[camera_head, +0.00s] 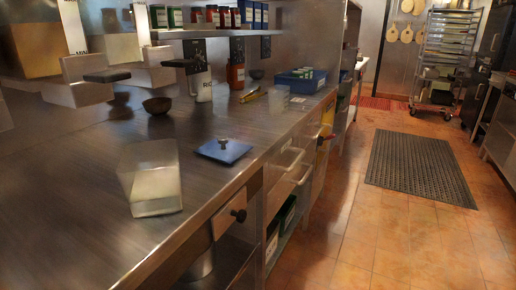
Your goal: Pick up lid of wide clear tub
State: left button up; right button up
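A wide clear tub (152,185) stands on the steel counter at the left centre of the head view. Its walls are see-through and pale, and I cannot tell whether anything is in it. A square blue lid (224,151) with a small dark knob on top lies flat on the counter to the right of the tub, apart from it and near the counter's front edge. Neither of my grippers shows in the head view.
The steel counter (70,205) is bare around the tub. Behind stand a dark bowl (157,105), a red bottle (235,76), a small clear container (278,100) and a blue tray (301,83). Open tiled floor (345,235) lies to the right.

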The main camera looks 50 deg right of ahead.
aim_at(221, 149)
jog(key=z, duration=1.2)
